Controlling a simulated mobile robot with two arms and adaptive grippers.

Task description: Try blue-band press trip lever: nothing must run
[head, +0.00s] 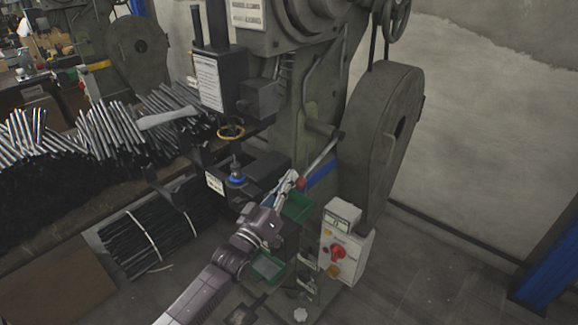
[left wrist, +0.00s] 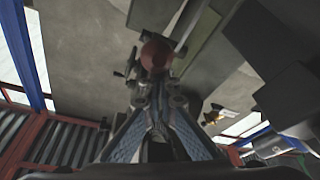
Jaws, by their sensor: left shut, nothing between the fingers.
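The blue-band press (head: 310,120) is a grey-green machine with a large side wheel guard (head: 378,130). A blue band (head: 321,174) runs across its body. Its trip lever (head: 322,153) slopes down to the left and ends in a red ball knob (head: 300,184). My left gripper (head: 289,183) is shut and empty, with its tips right at the knob. In the left wrist view the red knob (left wrist: 155,57) sits just beyond the closed fingertips (left wrist: 153,84); I cannot tell whether they touch. My right gripper is not in view.
A control box (head: 345,252) with a red rotary switch (head: 337,252) stands right of my arm; its setting is unclear. Bundled dark rods (head: 150,225) lie below a rod-laden bench at left. Floor at right is clear.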

